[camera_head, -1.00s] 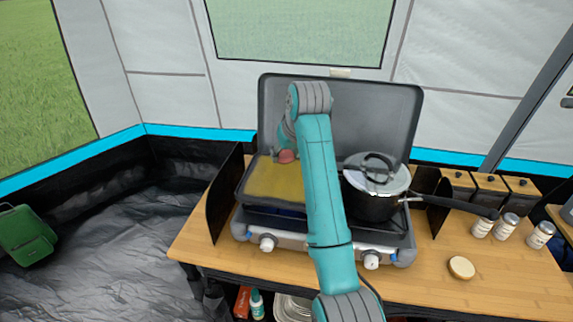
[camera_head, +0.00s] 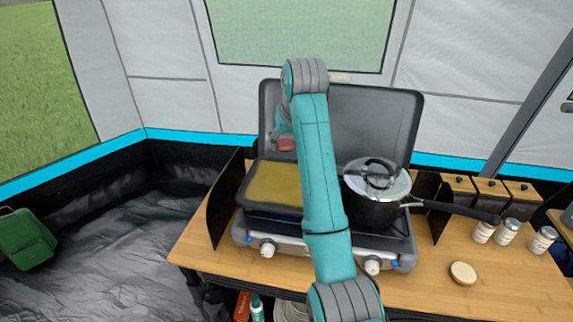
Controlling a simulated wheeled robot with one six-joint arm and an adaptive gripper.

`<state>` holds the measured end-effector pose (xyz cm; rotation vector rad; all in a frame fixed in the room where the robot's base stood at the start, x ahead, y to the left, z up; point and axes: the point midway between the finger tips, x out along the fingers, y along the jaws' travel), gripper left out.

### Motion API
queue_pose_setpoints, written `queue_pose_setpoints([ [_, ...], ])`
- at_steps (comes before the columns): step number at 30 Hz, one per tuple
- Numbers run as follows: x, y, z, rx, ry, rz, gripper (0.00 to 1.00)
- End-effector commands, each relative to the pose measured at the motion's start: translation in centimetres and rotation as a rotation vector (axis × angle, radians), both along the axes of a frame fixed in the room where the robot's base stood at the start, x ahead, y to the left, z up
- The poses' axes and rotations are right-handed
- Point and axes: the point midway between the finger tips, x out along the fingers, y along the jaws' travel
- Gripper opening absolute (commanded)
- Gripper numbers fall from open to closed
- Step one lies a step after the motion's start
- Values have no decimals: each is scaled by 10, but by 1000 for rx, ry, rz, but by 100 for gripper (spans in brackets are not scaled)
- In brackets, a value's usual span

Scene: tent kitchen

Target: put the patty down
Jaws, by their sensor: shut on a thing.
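The reddish-brown patty (camera_head: 287,145) shows just left of my arm, in front of the stove's raised lid. My gripper (camera_head: 284,137) is shut on the patty and mostly hidden behind my own arm. The patty appears above the far edge of the griddle (camera_head: 270,187), a flat pan with a yellowish surface on the stove's left side. The griddle's visible surface is bare; my arm hides its right side.
The camp stove (camera_head: 392,256) stands on a wooden table (camera_head: 435,285). A lidded pot (camera_head: 375,205) sits on its right side, handle pointing right. A pale round bun-like piece (camera_head: 463,273) and several jars (camera_head: 507,231) are at right. A dark windscreen panel (camera_head: 222,205) stands left.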

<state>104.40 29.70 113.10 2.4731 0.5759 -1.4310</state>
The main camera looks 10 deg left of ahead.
Motion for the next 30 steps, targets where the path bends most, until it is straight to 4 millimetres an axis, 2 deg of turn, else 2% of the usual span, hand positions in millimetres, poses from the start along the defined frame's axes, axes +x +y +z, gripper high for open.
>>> queue_pose_setpoints([
  [10, 0, -1, -53, -1, 4, 1, 24],
  [16, 0, -1, -69, -1, 2, 2, 24],
  [22, 0, -1, -95, -1, 3, 2, 24],
  [30, 0, -1, -98, -1, 1, 2, 24],
])
